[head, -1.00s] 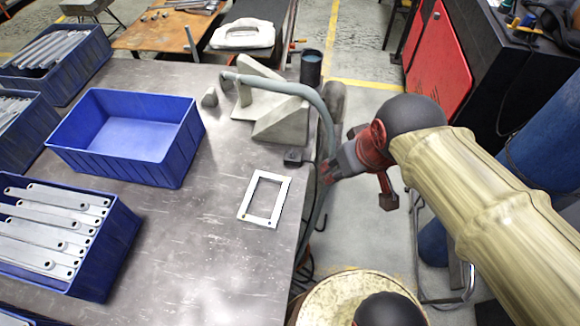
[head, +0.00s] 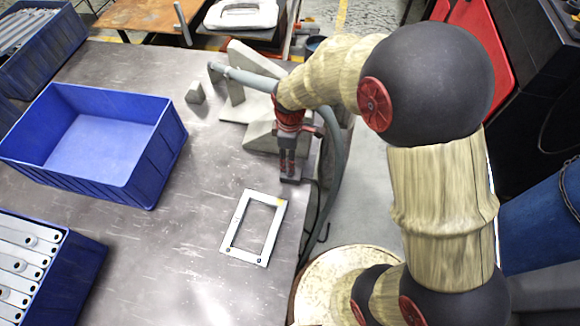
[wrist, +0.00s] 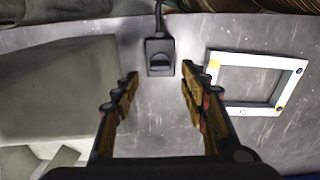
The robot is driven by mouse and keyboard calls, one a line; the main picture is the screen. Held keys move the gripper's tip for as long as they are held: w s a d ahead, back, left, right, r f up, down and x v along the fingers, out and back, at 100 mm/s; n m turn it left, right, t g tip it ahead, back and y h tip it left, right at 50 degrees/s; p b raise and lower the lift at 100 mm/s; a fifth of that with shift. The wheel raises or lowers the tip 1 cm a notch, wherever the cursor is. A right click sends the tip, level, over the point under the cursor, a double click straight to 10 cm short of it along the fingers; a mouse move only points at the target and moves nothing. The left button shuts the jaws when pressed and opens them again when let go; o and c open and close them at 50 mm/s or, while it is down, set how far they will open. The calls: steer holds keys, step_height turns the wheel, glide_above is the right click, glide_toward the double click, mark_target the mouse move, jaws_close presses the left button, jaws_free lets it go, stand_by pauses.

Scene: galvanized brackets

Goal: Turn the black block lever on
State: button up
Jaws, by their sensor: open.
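The black block lever (wrist: 159,57) is a small dark block with a rounded lever on its face and a cable running from its far end, lying on the metal table. In the wrist view it sits just beyond and between the fingertips of my gripper (wrist: 159,80). The fingers are spread, with nothing between them, and do not visibly touch the block. In the head view my gripper (head: 287,172) points down at the table's right edge and mostly hides the block. I cannot tell the lever's setting.
A white rectangular frame (wrist: 212,87) lies close to the right of the block in the wrist view. Grey angled blocks (head: 233,107) and a hose (head: 335,165) stand near my gripper. Blue bins (head: 150,185) fill the table's left; its middle (head: 190,240) is clear.

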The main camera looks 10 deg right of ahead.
step_height(320, 180, down, 5)
steer(key=shift+f+b, duration=0.1)
steer(key=shift+b, duration=0.75)
steer(key=c, duration=0.3)
steer(key=c, duration=0.8)
jaws_close()
